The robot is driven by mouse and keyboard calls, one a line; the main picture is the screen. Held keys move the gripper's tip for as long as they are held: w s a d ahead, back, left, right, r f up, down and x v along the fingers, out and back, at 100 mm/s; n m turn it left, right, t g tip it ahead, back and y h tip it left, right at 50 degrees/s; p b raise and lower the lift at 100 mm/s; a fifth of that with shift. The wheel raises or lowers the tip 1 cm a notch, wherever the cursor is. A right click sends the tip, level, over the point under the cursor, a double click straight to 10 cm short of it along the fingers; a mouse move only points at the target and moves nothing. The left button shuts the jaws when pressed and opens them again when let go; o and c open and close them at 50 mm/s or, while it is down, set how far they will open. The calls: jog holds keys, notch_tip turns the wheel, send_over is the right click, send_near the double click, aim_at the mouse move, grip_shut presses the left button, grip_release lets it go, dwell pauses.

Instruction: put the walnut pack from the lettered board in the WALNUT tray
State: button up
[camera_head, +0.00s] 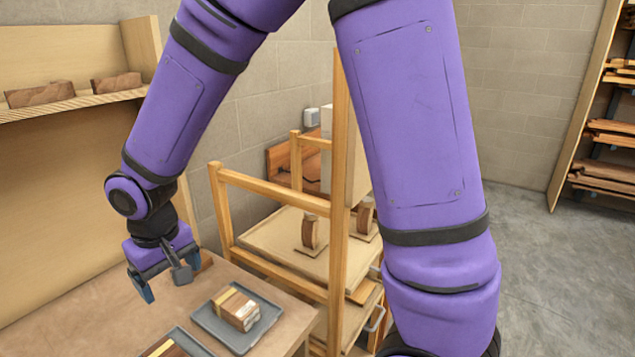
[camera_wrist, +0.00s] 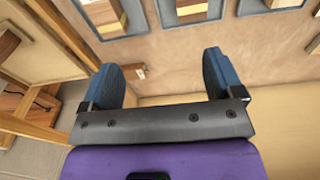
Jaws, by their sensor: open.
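My gripper (camera_head: 164,283) is open and empty above the back of the workbench, left of the trays. Its two blue fingers stand wide apart in the wrist view (camera_wrist: 165,80), with bare tabletop between them. A grey tray (camera_head: 212,328) on the bench holds a brown wood pack (camera_head: 232,309) with a paler band; I cannot tell whether it is walnut. A second tray (camera_head: 196,346), cut off by the bottom edge, holds another brown pack (camera_head: 163,349). Trays also show along the top of the wrist view (camera_wrist: 135,18). I can read no tray names and cannot make out the lettered board.
A wooden rack (camera_head: 275,187) with curved wood pieces (camera_head: 309,232) on its shelf stands right of the bench. A shelf (camera_head: 70,103) with brown blocks (camera_head: 40,94) is at the left. Lumber racking (camera_head: 575,130) stands far right. The bench (camera_head: 110,300) is clear below the gripper.

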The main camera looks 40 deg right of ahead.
jog(key=s+d+r+m+t, duration=0.1)
jog(key=s+d+r, duration=0.3)
jog(key=d+r, duration=0.25)
jog(key=s+d+r+m+t, duration=0.1)
jog(key=s+d+r, duration=0.2)
jog(key=d+r, duration=0.35)
jog(key=s+d+r+t, duration=0.1)
jog(key=s+d+r, duration=0.2)
jog(key=s, duration=0.3)
jog(key=s+d+r+t, duration=0.1)
jog(key=s+d+r, duration=0.2)
jog(key=s, duration=0.2)
jog(key=shift+s+d+m, duration=0.25)
jog(key=shift+s+m, duration=0.1)
jog(key=shift+m, duration=0.05)
jog(key=shift+c, duration=0.4)
